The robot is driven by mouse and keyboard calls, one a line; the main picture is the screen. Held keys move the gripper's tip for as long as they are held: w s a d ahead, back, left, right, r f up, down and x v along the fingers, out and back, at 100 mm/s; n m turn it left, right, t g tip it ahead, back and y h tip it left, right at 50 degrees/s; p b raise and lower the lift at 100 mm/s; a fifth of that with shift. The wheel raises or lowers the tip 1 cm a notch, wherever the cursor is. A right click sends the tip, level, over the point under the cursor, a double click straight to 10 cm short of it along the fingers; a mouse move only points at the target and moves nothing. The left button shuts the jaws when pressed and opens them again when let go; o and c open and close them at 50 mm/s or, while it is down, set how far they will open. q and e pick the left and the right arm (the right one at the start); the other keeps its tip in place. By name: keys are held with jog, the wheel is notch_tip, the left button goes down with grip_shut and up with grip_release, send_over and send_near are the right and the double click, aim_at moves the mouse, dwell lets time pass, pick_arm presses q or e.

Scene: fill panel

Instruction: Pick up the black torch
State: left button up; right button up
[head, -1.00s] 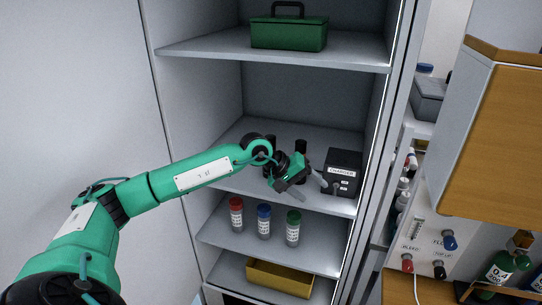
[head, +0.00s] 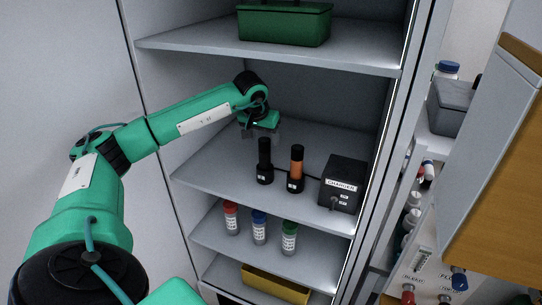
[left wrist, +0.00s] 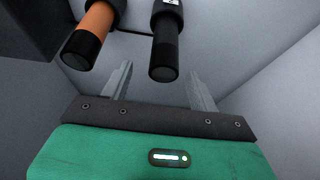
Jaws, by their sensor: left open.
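The black torch (head: 264,154) stands upright in a black base on the middle shelf, left of an orange-and-black torch (head: 297,163). In the left wrist view the black torch (left wrist: 164,45) shows end-on just beyond the gap between the open fingers (left wrist: 159,88), apart from both. The orange torch (left wrist: 95,32) lies to the left there, outside the fingers. My right gripper is not in view.
A black box marked CHARGER (head: 342,184) stands right of the torches. A green toolbox (head: 284,24) sits on the shelf above. Red, blue and green-capped bottles (head: 259,228) stand on the shelf below, over a yellow bin (head: 275,284). Cabinet walls close in both sides.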

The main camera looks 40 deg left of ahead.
aim_at(265, 146)
pick_arm(q)
jog(key=shift+p+x, duration=0.75)
jog(key=shift+x, duration=0.3)
jog(key=x, duration=0.1)
jog(key=p+x, duration=0.1)
jog(key=x, duration=0.1)
jog(key=shift+a+f+p, duration=0.3)
jog(key=shift+p, duration=0.05)
jog(key=shift+w+f, duration=0.2)
jog(key=shift+f, duration=0.25)
jog(key=shift+r, duration=0.1)
jog(key=c, duration=1.3)
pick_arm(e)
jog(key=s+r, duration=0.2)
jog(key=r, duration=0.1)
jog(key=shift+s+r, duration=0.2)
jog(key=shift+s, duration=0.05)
